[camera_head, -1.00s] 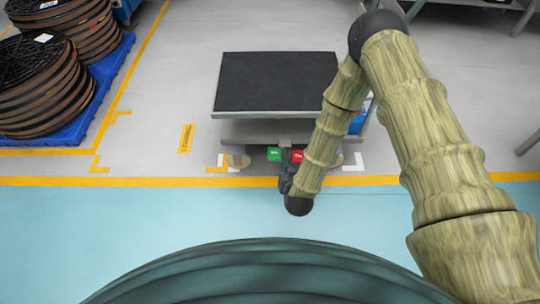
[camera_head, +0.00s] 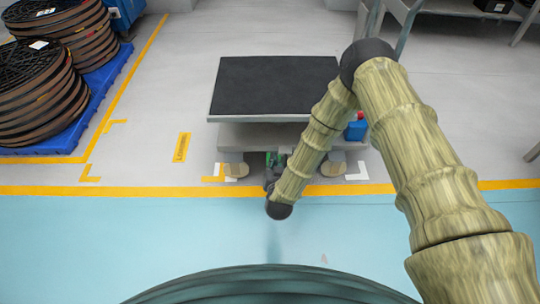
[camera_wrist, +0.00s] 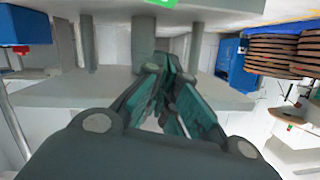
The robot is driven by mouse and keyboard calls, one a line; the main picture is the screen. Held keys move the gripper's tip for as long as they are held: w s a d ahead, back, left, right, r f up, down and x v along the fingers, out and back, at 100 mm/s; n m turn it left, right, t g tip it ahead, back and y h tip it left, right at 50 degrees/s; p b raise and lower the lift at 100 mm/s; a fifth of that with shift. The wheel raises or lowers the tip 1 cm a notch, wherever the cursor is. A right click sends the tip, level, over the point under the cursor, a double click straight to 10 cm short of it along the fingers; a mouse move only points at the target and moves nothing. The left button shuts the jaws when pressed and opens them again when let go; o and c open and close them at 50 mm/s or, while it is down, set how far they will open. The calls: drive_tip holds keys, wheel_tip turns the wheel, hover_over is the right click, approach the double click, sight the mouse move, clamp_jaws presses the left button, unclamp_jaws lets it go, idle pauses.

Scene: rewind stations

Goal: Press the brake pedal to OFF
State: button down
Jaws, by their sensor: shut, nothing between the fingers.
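The lift table (camera_head: 212,113) has a black top and a grey frame and stands in the middle of the head view. A small part of the green pedal pad (camera_head: 270,157) shows under its near edge; its lettering cannot be read. A strip of green pad (camera_wrist: 160,2) also shows at the top edge of the wrist view. The red pad is not visible; my arm covers that area in the head view. My gripper (camera_head: 271,173) is low in front of the green pad. In the wrist view its fingers (camera_wrist: 158,66) are shut and empty. Contact with a pedal cannot be told.
A blue box with a red top (camera_head: 356,130) is at the table's right. Stacked reels (camera_head: 35,95) stand on a blue pallet (camera_head: 85,118) at the left. A yellow line (camera_head: 420,188) crosses the floor. The floor in front is clear.

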drive_tip(key=b+x, duration=0.3)
drive_tip(key=x, duration=0.6)
drive_tip(key=shift+w+f+b, duration=0.2)
drive_tip(key=shift+w+b, duration=0.1)
drive_tip(key=shift+w, duration=0.05)
drive_tip(key=shift+a+f+b, duration=0.25)
drive_tip(key=shift+f+b, duration=0.3)
drive_tip(key=shift+f, duration=0.5)
drive_tip(key=shift+w+a+f+b, duration=0.1)
drive_tip(key=shift+a+f+b, duration=0.1)
drive_tip(key=shift+f, duration=0.2)
drive_tip(key=shift+a+f+b, duration=0.1)
drive_tip(key=shift+f+b, duration=0.05)
drive_tip(key=shift+f, duration=0.25)
drive_tip(key=shift+p, duration=0.35)
